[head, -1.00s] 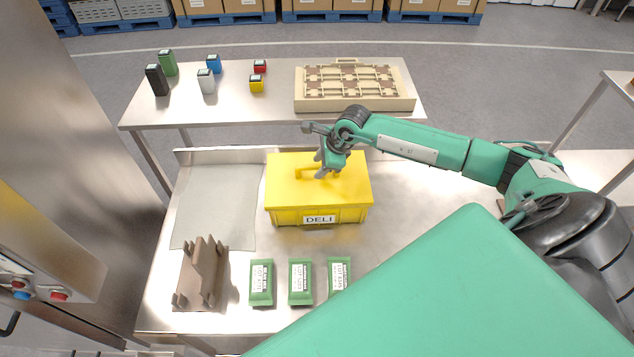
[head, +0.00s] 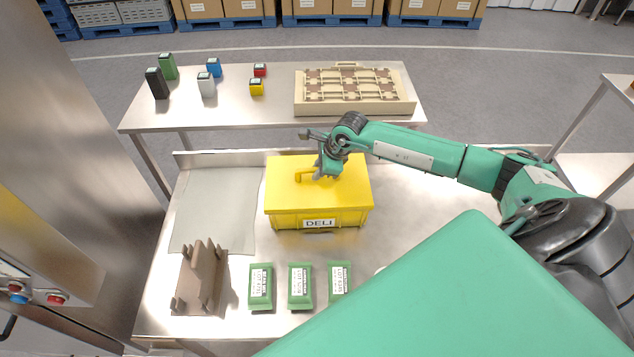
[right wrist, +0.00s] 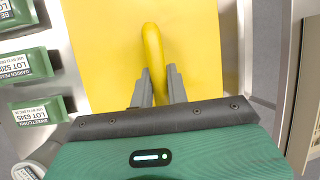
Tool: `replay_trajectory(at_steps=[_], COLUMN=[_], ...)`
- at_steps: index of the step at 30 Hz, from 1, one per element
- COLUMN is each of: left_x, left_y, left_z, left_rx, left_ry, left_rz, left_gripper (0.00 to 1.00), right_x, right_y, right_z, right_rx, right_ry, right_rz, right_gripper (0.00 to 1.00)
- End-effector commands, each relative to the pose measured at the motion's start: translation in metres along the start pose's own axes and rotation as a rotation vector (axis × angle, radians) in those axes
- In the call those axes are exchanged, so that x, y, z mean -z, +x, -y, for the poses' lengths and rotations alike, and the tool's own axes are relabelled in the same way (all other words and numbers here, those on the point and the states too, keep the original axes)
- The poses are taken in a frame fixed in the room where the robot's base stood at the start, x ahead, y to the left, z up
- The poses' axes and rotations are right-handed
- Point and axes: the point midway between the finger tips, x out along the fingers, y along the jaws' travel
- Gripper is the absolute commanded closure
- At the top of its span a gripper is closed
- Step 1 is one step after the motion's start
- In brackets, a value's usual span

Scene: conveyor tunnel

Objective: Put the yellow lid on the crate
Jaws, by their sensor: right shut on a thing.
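The yellow crate (head: 290,220) with a DELI label stands on the steel table. The yellow lid (head: 345,188) lies over the crate's top, looking level and roughly lined up with its edges; whether it is fully seated I cannot tell. My right gripper (head: 318,176) is above the lid and shut on its raised handle. In the right wrist view the fingers (right wrist: 160,88) close around the yellow handle (right wrist: 152,50), with the flat lid (right wrist: 205,45) beyond. My left gripper is not in view.
Several green packets, one of them here (head: 300,286), lie at the table's front. A brown rack (head: 205,275) and a grey mat (head: 212,210) are to the left. Behind, another table holds small coloured boxes and a beige tray (head: 355,106).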

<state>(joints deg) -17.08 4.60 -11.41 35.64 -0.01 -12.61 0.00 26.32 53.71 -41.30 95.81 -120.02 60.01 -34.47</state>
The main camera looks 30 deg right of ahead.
Motion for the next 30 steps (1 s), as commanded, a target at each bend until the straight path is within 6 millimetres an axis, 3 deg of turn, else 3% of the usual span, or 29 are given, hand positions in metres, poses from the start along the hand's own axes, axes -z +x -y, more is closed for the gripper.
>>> replay_trajectory(at_steps=[30], left_x=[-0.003], left_y=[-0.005], left_z=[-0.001], left_rx=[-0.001], left_ry=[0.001], left_rz=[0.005], left_gripper=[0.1], right_x=[-0.011], right_y=[-0.027], right_z=[0.006], right_rx=[0.001], right_ry=[-0.001], right_rz=[0.0], right_gripper=[1.0])
